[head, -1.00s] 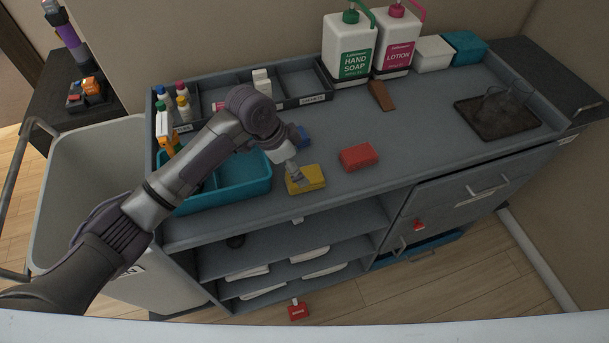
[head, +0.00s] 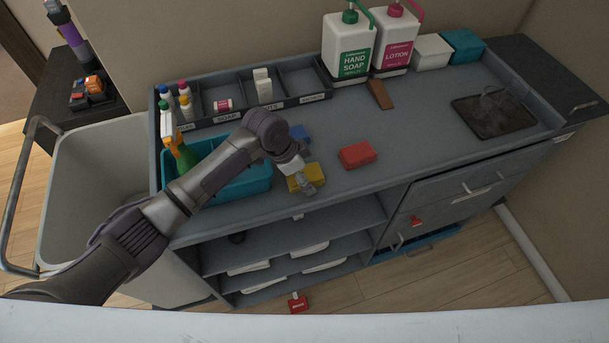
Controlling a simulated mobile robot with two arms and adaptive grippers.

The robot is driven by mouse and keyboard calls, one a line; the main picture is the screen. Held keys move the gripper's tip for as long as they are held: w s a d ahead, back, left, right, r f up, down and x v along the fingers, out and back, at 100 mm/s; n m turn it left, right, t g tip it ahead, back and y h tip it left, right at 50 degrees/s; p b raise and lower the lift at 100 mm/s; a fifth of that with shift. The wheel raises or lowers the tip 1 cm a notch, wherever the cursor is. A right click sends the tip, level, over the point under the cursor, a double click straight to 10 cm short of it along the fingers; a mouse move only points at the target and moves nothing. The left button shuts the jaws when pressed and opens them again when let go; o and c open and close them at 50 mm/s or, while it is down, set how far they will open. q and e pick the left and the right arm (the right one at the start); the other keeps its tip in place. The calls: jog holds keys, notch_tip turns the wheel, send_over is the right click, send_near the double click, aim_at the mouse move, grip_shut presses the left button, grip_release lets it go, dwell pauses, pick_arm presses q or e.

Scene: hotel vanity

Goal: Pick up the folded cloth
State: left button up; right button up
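A yellow folded cloth (head: 294,184) lies on the grey cart top near its front edge. A red folded cloth (head: 357,155) lies to its right, and a blue one (head: 300,133) lies behind, partly hidden by my arm. My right gripper is not in view.
A teal caddy (head: 262,186) with a spray bottle stands left of the cloths, under my arm. A dark divided organizer (head: 300,101), soap and lotion jugs (head: 349,47), a brown block (head: 380,95) and a dark tray (head: 480,128) stand behind and right. The cart top right of the red cloth is clear.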

aim_at(312, 172)
pick_arm(q)
jog(key=shift+f, duration=0.1)
dwell(0.3)
jog(key=c, duration=1.1)
jog(key=shift+c, duration=0.2)
notch_tip(312, 172, up, 5)
jog(key=shift+f+b, duration=0.15)
jog(key=shift+b, duration=1)
jog(key=s+d+r+b, duration=0.2)
jog(key=s+d+r, duration=0.4)
jog(key=s+d, duration=0.1)
jog(key=shift+s+d+r+b, duration=0.35)
jog(key=shift+s+r+b, duration=0.05)
jog(key=shift+s, duration=0.5)
